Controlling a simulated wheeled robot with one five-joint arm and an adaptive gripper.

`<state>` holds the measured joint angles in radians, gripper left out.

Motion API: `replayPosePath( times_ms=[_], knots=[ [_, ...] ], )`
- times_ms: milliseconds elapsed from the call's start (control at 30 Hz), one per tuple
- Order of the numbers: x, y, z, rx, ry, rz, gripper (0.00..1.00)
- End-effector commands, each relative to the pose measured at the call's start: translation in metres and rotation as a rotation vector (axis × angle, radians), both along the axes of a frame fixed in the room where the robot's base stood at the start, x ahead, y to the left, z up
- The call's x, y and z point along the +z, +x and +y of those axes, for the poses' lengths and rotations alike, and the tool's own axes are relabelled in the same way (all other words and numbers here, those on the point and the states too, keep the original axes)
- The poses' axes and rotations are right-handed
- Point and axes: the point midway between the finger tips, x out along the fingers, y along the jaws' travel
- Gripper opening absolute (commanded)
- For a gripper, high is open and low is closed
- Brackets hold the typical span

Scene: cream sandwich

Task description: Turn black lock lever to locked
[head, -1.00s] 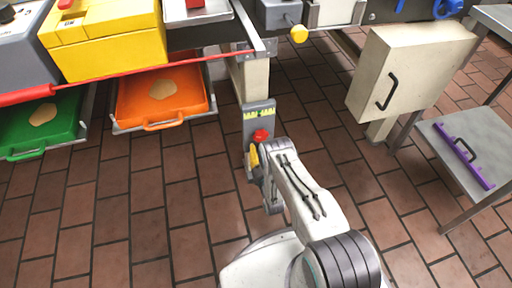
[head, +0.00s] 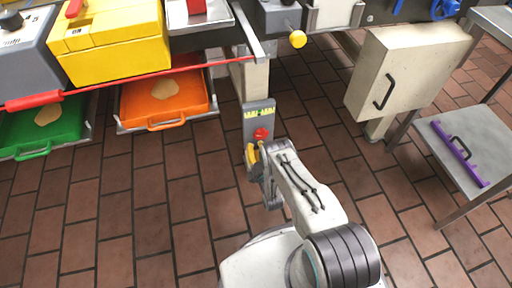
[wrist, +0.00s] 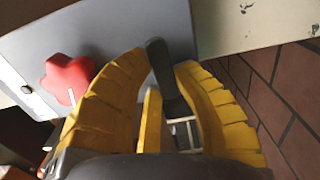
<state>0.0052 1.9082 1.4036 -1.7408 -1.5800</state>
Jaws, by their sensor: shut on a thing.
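The black lock lever (wrist: 158,60) sticks out from a grey control box in the wrist view. My gripper (wrist: 165,68) has its yellow ribbed fingers on either side of the lever and is shut on it. The lever's lower part is partly hidden between the fingers. In the head view my gripper (head: 252,156) is at the lower front of the grey box (head: 259,110), and the lever itself cannot be made out there.
A red star-shaped knob (wrist: 68,78) sits on the box beside my left finger; it also shows above my gripper in the head view (head: 261,134). The box is mounted on a cream post (head: 254,80). Orange (head: 163,122) and green trays are at the left. Tiled floor is open around.

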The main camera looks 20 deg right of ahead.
Motion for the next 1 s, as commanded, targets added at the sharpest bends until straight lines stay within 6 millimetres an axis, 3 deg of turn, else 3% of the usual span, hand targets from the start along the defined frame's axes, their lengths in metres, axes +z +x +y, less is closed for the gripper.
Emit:
replayPosePath(
  times_ms=[433, 467, 500, 733, 1000],
  knots=[
    [0.0010, 0.0012, 0.0030, 0.006, -0.007, -0.003, 0.00],
    [0.0011, 0.0012, 0.0030, 0.006, -0.007, -0.003, 0.29],
    [0.0011, 0.0012, 0.0029, 0.005, -0.007, -0.003, 0.32],
    [0.0005, 0.0005, 0.0014, 0.003, -0.006, -0.001, 0.53],
    [-0.0001, -0.0009, 0.0007, 0.001, -0.006, 0.000, 0.53]
  ],
)
